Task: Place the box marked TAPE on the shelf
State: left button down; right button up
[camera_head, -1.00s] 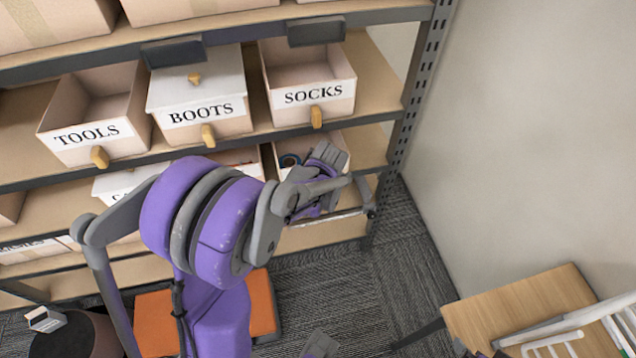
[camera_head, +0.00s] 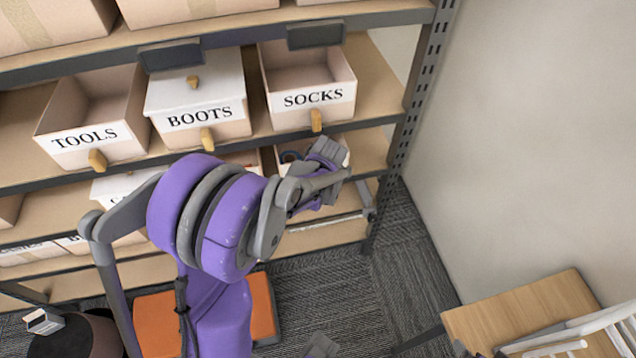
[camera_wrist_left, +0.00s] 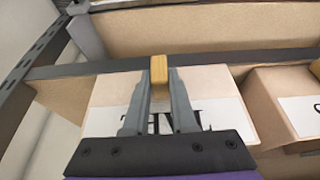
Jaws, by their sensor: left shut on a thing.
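An open box (camera_head: 284,148) sits on the shelf level under the SOCKS box, at the right end, with a dark round thing inside. My left gripper (camera_head: 333,172) is in front of it and hides most of its front. In the left wrist view, my left gripper (camera_wrist_left: 159,98) is shut on the yellow handle (camera_wrist_left: 158,72) of this box. The box front (camera_wrist_left: 215,85) carries a white label that the fingers mostly cover, so I cannot read its word. The shelf (camera_head: 372,150) under the box shows bare board to its right.
TOOLS (camera_head: 85,137), BOOTS (camera_head: 200,118) and SOCKS (camera_head: 314,97) boxes stand on the level above. A shelf post (camera_head: 405,130) rises at the right, near the wall. An orange step (camera_head: 262,310) and a wooden table (camera_head: 520,305) stand below.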

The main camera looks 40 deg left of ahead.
pick_arm(q)
jog(key=shift+w+a, duration=0.35)
jog(key=shift+w, duration=0.15)
jog(key=c, duration=0.6)
grip_release()
jog(key=shift+c, duration=0.2)
jog(key=p+v, duration=0.1)
jog(key=v, duration=1)
jog(key=shift+f, duration=0.1)
